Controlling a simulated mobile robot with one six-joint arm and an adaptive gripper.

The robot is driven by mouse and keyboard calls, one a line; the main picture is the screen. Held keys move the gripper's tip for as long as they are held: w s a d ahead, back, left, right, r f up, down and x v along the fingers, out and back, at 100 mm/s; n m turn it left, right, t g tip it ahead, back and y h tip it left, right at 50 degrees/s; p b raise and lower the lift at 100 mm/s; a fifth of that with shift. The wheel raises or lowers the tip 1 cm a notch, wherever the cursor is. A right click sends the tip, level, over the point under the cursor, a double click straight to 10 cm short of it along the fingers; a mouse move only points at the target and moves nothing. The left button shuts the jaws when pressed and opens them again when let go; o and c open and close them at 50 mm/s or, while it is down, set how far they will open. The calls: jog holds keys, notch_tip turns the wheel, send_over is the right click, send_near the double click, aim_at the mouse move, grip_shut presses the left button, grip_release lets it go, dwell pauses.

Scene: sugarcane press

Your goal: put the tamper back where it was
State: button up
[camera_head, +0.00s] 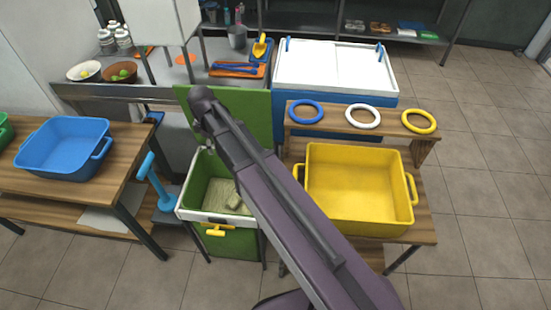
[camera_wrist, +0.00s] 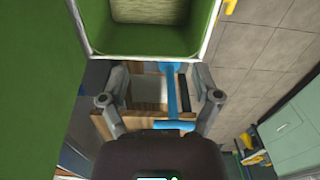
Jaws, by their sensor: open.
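The tamper (camera_head: 158,185) is blue, with a T-shaped handle, a thin shaft and a round foot. In the head view it stands on a small dark stand (camera_head: 163,216) between the left wooden table and the green press box (camera_head: 200,190). In the wrist view the tamper (camera_wrist: 172,92) shows between the spread fingers of my gripper (camera_wrist: 160,100), nearer the right finger. My gripper is open and I see nothing held in it; whether it touches the tamper I cannot tell. In the head view my arm hides part of the press box and the gripper is not clearly visible.
The press's green lid (camera_head: 258,112) stands open behind the box, which has a yellow handle (camera_head: 216,231) in front. A blue tub (camera_head: 62,150) sits on the left table. A yellow tub (camera_head: 357,190) and several rings stand right. The floor at right is clear.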

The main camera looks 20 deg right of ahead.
jog(key=s+d+m, duration=0.6)
jog(key=d+m, duration=0.1)
jog(key=d, duration=0.2)
jog(key=s+d+m, duration=0.6)
jog(key=d+m, duration=0.1)
jog(key=d, duration=0.2)
jog(key=shift+m, duration=0.4)
jog(key=shift+s+r, duration=0.1)
notch_tip(320, 180, up, 4)
jog(key=p, duration=0.4)
